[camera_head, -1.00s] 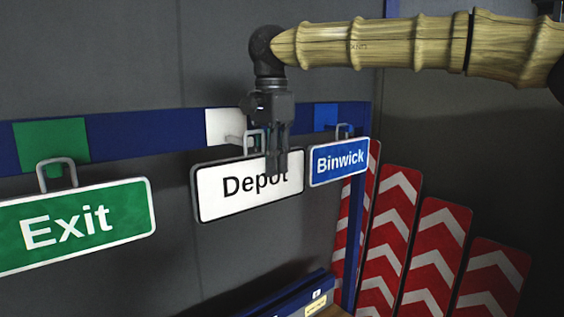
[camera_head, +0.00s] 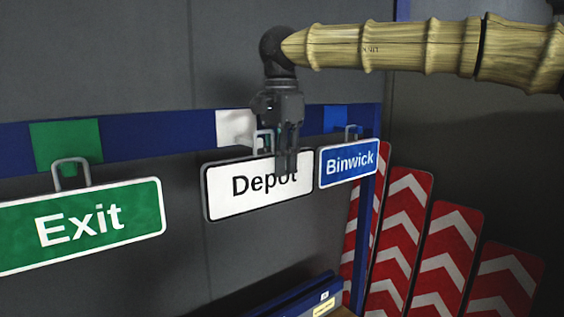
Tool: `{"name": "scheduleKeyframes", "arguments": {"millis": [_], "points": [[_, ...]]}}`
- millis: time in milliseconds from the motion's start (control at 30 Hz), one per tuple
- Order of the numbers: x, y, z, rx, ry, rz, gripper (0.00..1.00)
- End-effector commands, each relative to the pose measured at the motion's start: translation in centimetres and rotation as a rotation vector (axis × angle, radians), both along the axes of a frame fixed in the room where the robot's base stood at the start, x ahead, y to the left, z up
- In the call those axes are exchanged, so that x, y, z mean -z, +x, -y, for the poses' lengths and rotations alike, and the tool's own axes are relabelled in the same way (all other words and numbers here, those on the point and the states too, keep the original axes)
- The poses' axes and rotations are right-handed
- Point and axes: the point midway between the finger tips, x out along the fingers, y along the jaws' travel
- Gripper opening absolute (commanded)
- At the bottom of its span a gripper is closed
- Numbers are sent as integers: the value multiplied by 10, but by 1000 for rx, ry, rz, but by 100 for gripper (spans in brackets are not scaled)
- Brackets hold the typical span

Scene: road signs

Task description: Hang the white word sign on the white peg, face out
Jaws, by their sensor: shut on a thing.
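The white word sign (camera_head: 232,199) reads "Depot" in black, with its face toward the camera, slightly tilted up to the right. My gripper (camera_head: 287,165) is shut on its top edge, right of the middle, and covers part of the lettering. The sign's grey loop handle (camera_head: 262,133) stands up from the top edge just left of my gripper. The white patch (camera_head: 233,126) on the blue rail is behind the handle. The white peg is mostly hidden by the handle and gripper, so I cannot tell whether the loop is around it.
A green "Exit" sign (camera_head: 110,205) hangs at left below a green patch (camera_head: 84,146). A blue "Binwick" sign (camera_head: 349,161) hangs close to the right. Red and white chevron boards (camera_head: 445,245) lean at the right. The blue rail (camera_head: 160,133) runs across the wall.

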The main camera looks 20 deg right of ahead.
Motion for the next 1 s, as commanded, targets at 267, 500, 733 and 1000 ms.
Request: {"name": "scheduleKeyframes", "arguments": {"millis": [267,500,733,1000], "points": [[0,6,-2,0,0,0,0],[0,22,-8,0,-1,-1,0],[0,36,-13,0,-1,-1,0],[0,41,-15,0,-1,0,0]]}}
